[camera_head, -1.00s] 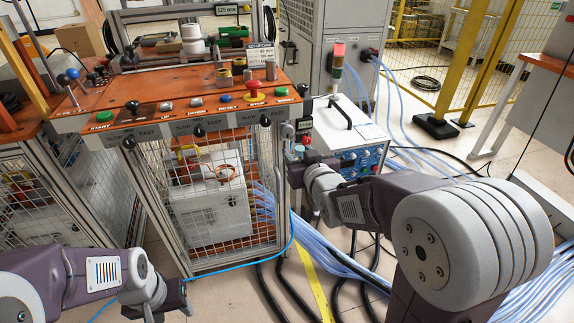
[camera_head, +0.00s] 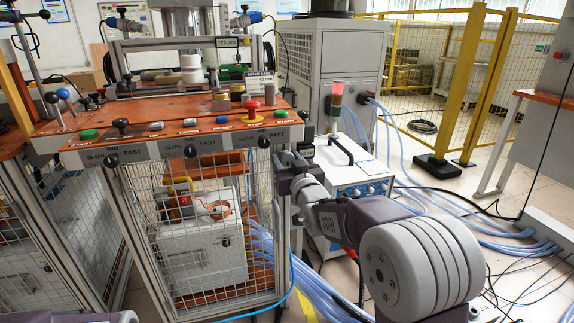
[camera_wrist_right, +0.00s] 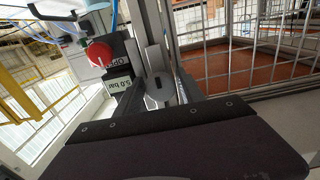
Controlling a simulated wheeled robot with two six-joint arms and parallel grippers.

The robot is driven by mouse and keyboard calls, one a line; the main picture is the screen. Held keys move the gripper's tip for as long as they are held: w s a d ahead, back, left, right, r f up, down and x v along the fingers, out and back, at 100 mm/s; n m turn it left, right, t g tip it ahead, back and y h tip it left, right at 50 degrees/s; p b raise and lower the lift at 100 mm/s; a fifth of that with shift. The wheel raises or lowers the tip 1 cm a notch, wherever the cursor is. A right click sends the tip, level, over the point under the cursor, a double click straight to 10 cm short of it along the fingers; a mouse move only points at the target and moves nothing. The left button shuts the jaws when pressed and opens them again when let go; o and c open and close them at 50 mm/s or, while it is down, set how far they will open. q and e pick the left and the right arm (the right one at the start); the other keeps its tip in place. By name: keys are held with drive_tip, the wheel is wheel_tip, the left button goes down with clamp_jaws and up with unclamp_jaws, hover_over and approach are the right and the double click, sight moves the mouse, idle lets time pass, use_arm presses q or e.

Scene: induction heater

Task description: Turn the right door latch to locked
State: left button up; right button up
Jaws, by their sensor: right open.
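My right gripper (camera_head: 287,160) is beside the front right post of the mesh cage under the orange worktop. In the right wrist view its open jaws (camera_wrist_right: 158,94) have a grey rounded part (camera_wrist_right: 160,88) with a dark slot between or just beyond them. This may be the door latch, but I cannot tell whether the fingers touch it or how it is turned. The mesh door (camera_head: 262,195) stands left of the gripper in the head view. There the arm hides the latch area. My left gripper is out of view.
A white box (camera_head: 345,160) with blue connectors stands right of the cage. Pale blue hoses (camera_head: 450,228) run across the floor. The worktop carries several buttons and a red mushroom knob (camera_head: 252,106).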

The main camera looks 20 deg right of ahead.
drive_tip(key=shift+w, duration=0.1)
clamp_jaws()
drive_tip(key=shift+m, duration=0.3)
drive_tip(key=m, duration=0.3)
drive_tip(key=shift+m, duration=0.3)
drive_tip(key=m, duration=0.4)
drive_tip(key=shift+a+m, duration=0.1)
drive_tip(key=shift+m, duration=0.2)
drive_tip(key=m, duration=0.4)
drive_tip(key=shift+m+p, duration=0.3)
drive_tip(key=shift+p, duration=0.05)
drive_tip(key=shift+m, duration=2.2)
